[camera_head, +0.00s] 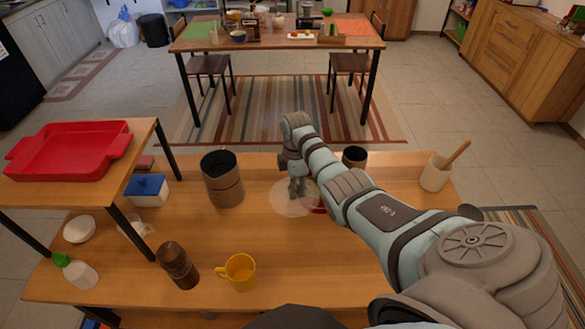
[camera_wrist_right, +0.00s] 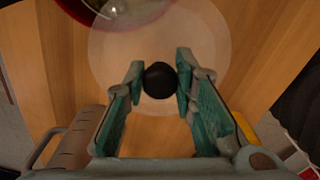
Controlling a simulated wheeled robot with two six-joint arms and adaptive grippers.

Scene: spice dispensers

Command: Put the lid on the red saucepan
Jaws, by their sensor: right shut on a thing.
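The clear lid (camera_head: 287,203) has a round black knob (camera_wrist_right: 160,80). My right gripper (camera_head: 297,188) is shut on the knob, and the wrist view shows one finger on each side of it. The lid's see-through disc (camera_wrist_right: 205,45) spreads beyond the fingers. The red saucepan (camera_wrist_right: 75,10) is cut off at the top left of the wrist view, and the lid overlaps only part of it. In the head view a bit of the saucepan (camera_head: 319,204) shows, the rest hidden behind my right arm. I cannot tell the lid's height. My left gripper is not in view.
A red tray (camera_head: 70,152) sits on the raised shelf at left.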

